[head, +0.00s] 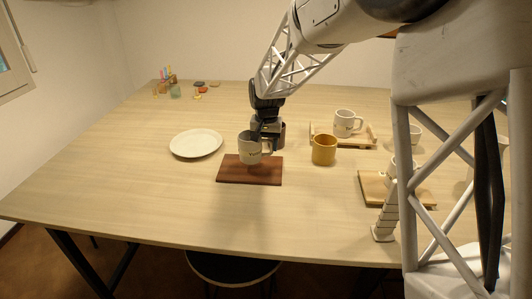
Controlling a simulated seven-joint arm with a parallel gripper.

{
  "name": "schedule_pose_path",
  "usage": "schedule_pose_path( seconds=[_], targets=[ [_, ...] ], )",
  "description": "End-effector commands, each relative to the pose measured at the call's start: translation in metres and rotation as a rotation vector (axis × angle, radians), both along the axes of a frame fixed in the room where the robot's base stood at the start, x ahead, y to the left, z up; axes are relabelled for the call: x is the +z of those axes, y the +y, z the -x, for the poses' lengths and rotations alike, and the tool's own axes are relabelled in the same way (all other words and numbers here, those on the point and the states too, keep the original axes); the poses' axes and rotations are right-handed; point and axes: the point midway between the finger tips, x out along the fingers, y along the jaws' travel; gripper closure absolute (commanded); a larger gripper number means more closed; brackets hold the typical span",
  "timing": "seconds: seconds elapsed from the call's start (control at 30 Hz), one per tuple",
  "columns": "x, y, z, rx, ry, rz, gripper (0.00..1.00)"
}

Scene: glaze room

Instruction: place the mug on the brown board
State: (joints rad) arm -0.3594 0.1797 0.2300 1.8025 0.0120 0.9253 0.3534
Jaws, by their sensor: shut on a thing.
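A pale grey mug (249,149) with a small dark mark is at my gripper (264,137). My gripper comes down from above and behind, and is shut on the mug near its handle side. The mug looks upright. It appears over the back part of the dark brown board (250,177), which lies flat on the table. I cannot tell whether its base touches the board or hangs just above it. The fingertips are partly hidden by the mug.
A white plate (196,143) lies left of the board. A mustard cup (324,150) stands to its right. Behind that, a similar pale mug (344,123) stands on a wooden tray (370,143). A light wooden board (371,188) lies at right. The table's front left (140,210) is clear.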

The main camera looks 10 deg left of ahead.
Motion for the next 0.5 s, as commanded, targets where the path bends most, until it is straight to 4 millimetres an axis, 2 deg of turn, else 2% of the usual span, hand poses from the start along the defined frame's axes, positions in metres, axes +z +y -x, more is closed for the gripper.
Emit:
schedule_pose_path(
  seconds=[0.3, 0.5],
  targets=[
    [-0.029, 0.000, 0.000, 0.000, 0.001, 0.000, 0.85],
    [-0.033, 0.000, 0.000, 0.000, -0.001, 0.000, 0.85]
  ],
)
